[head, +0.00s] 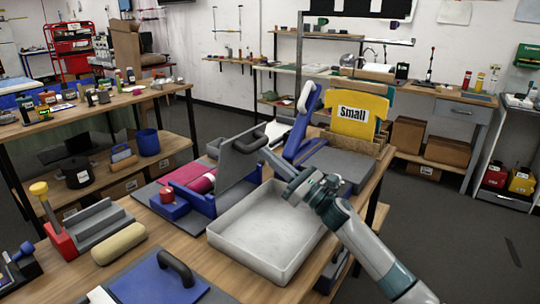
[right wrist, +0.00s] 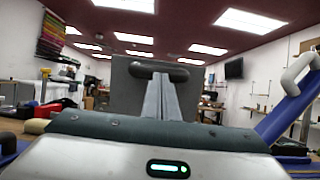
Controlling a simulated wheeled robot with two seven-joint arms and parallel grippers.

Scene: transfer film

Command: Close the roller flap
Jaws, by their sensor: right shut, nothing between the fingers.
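The roller flap (head: 237,167) is a grey panel standing raised and tilted on the blue roller unit (head: 195,205), on the wooden table. A dark handle (head: 248,141) sits at its upper edge. A magenta roller (head: 201,184) shows in the unit beside the flap. My right gripper (head: 266,153) is shut and empty, its fingertips close to the flap's handle side. In the right wrist view, the shut fingers (right wrist: 160,86) point at the flap (right wrist: 126,95), just below the dark handle (right wrist: 178,71). I cannot tell whether they touch. My left gripper is not in view.
A white tray (head: 268,266) lies below my right arm. A blue lever device (head: 303,122) and a yellow "Small" bin (head: 359,116) stand behind. A beige roll (head: 119,243), a red-and-grey tool (head: 90,222) and a blue board (head: 150,284) lie at the left and front.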

